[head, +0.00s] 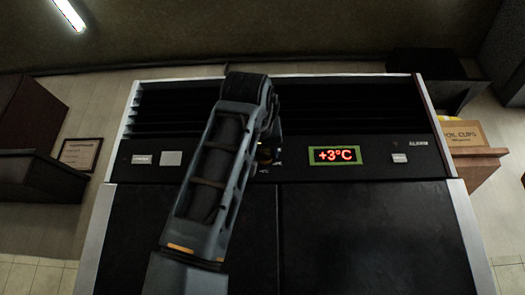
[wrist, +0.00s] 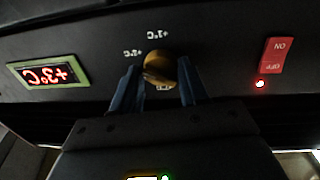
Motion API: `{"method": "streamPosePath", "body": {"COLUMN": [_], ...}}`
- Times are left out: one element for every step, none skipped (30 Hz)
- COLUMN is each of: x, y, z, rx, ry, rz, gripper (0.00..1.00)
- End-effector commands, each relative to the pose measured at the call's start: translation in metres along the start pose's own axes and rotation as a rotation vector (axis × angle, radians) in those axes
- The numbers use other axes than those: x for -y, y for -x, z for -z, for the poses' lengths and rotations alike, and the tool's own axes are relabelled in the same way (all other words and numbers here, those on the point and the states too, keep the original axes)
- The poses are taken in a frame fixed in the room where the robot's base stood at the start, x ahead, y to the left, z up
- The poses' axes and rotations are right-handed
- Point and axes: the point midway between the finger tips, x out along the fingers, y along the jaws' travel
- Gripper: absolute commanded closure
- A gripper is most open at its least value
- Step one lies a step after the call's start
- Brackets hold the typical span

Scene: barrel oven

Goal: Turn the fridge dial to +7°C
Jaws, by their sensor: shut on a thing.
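The fridge dial (wrist: 159,68) is a round brass-coloured knob on the dark control panel, with small temperature marks around it. In the wrist view, which is upside down, my gripper (wrist: 160,80) has one blue-grey finger on each side of the dial and is shut on it. In the head view my arm hides most of the dial and the gripper. The display (head: 335,155) reads +3°C in red inside a green frame, right of the dial. It also shows in the wrist view (wrist: 47,74).
A red ON/OFF switch (wrist: 273,56) with a lit red light (wrist: 260,84) is on the panel in the wrist view. Vent slats (head: 340,100) run above the panel. Fridge doors (head: 370,235) lie below. A cardboard box (head: 463,133) stands at the right.

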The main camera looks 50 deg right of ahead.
Motion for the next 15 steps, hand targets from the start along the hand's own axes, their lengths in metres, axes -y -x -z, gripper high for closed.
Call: {"method": "streamPosePath", "body": {"x": [0.0006,0.0006,0.0006,0.0007,0.0007,0.0007,0.0007,0.0007,0.0007,0.0007,0.0006,0.0006,0.0006,0.0006,0.0007], "y": [0.0002,0.0002,0.0002,0.0002,0.0003,0.0003,0.0003,0.0003,0.0002,0.0002,0.0002,0.0001,0.0001,0.0001,0.0001], "z": [0.0003,0.0003,0.0003,0.0003,0.0003,0.0003,0.0003,0.0003,0.0002,0.0002,0.0001,0.0,0.0,-0.0002,-0.0002], "rx": [-0.001,-0.001,-0.001,-0.001,-0.001,-0.001,-0.001,-0.001,-0.002,-0.002,-0.002,-0.003,-0.004,-0.005,-0.006], "ry": [0.001,0.001,0.001,0.001,0.001,0.002,0.004,0.006,0.011,0.017,0.023,0.033,0.043,0.056,0.074], "rz": [0.001,0.001,0.001,0.001,0.001,0.001,0.001,0.001,0.001,0.001,0.001,0.001,0.0,0.001,0.001], "gripper": [0.78,0.81,0.85,0.87,0.87,0.87,0.87,0.87,0.87,0.87,0.87,0.87,0.87,0.87,0.87]}}
